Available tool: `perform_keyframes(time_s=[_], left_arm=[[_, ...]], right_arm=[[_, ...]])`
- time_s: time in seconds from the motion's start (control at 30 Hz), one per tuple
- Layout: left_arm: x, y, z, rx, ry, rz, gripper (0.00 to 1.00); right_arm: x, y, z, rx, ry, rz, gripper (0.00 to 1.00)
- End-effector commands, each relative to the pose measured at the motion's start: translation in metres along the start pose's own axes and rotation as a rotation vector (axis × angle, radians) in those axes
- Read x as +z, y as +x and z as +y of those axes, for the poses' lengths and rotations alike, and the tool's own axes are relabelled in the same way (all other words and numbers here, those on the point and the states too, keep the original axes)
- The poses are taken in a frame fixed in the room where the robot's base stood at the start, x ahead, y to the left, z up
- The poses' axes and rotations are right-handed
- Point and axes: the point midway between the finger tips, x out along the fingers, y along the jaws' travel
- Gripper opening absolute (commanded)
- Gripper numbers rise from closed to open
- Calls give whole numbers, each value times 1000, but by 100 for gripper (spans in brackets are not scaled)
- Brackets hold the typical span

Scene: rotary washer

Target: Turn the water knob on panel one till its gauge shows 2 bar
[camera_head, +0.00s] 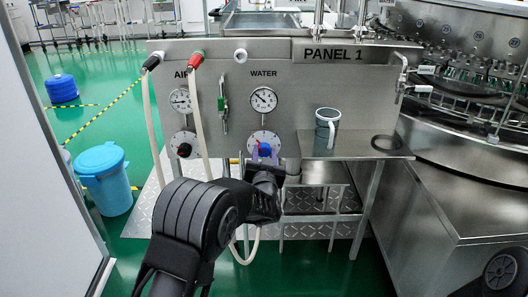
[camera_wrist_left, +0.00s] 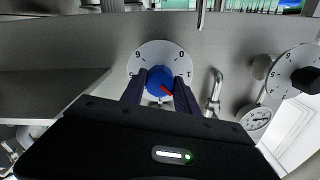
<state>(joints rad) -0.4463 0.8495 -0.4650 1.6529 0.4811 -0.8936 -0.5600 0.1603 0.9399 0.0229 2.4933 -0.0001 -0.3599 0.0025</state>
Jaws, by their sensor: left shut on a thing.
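The steel board marked PANEL 1 (camera_head: 335,80) faces me. The water gauge (camera_head: 264,100), a round white dial, is on it; its needle is too small to read surely. Below it is the blue water knob (camera_head: 265,149) on a white numbered dial plate (camera_head: 257,137). In the left wrist view the blue knob (camera_wrist_left: 159,79) has a red pointer aimed toward the lower right. My left gripper (camera_wrist_left: 160,92) is shut on the knob, one dark finger on each side. It also shows in the head view (camera_head: 264,158), partly covering the knob. My right gripper is not in view.
The air gauge (camera_head: 181,100) and black air knob (camera_head: 184,149) are left of the water controls. Pale hoses hang in front of the panel.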

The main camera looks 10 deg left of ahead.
Motion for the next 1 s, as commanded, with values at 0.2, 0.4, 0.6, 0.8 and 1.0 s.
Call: perform_keyframes(time_s=[0.2,0.4,0.6,0.8,1.0], left_arm=[[1,0,1,1,24,-2,0],[1,0,1,1,24,-2,0],[1,0,1,1,23,-2,46],[0,0,0,0,22,-1,59],[0,0,0,0,22,0,59]], right_arm=[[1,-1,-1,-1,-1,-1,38],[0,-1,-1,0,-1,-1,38],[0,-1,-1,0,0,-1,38],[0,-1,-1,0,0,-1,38],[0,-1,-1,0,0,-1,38]])
